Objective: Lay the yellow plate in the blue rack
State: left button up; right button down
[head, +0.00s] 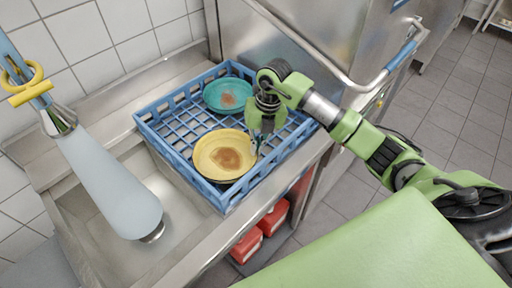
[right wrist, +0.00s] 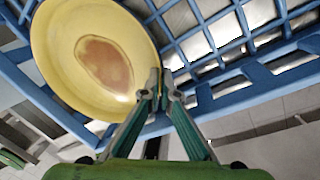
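The yellow plate (head: 225,155), with a brown stain in its middle, is over the near part of the blue rack (head: 143,124). In the right wrist view the plate (right wrist: 60,60) overlaps the rack's side wall (right wrist: 22,68). My right gripper (head: 256,146) is at the plate's right edge. In the right wrist view its fingertips (right wrist: 161,88) are close together, shut on the plate's rim. I cannot tell whether the plate's underside touches the rack. My left gripper is not in view.
A teal plate (head: 212,99) with a brown stain lies in the rack's far part. The rack stands on a steel counter beside a sink (head: 85,215). A pale blue hanging sprayer (head: 110,185) is at left. A steel machine (head: 330,35) stands behind. Red containers (head: 246,246) are below.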

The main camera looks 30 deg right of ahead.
jog(key=shift+f, duration=0.85)
jog(key=shift+f, duration=0.1)
jog(key=c, duration=2.3)
grip_release()
